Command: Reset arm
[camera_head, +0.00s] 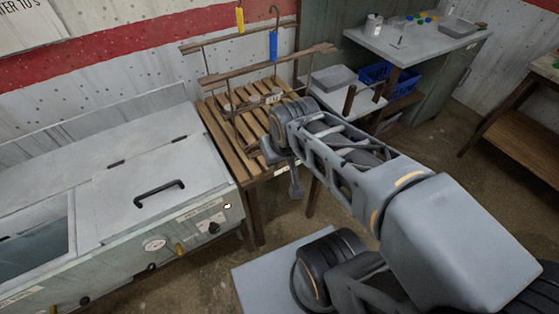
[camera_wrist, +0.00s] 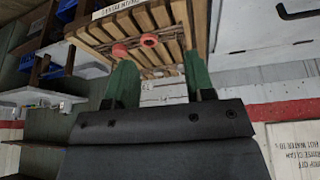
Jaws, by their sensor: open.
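My gripper (camera_wrist: 158,76) shows in the wrist view as two green fingers held well apart, with nothing seen between them. In the head view my arm reaches from the lower right toward the slatted wooden rack table (camera_head: 217,130). My gripper end there is near the table's front right, partly hidden by the arm links, and I cannot tell its exact height. A yellow-handled tool (camera_head: 240,19) and a blue-handled tool (camera_head: 273,46) hang at the wooden rail (camera_head: 265,65) behind the slats. The wrist view looks at the slats (camera_wrist: 152,17) upside down.
Small round items, perhaps cups (camera_head: 274,95), sit on the slats; two reddish round ends (camera_wrist: 149,40) show in the wrist view. A grey machine with a lid handle (camera_head: 159,190) stands left. A blue crate (camera_head: 378,75) sits below a counter (camera_head: 420,45).

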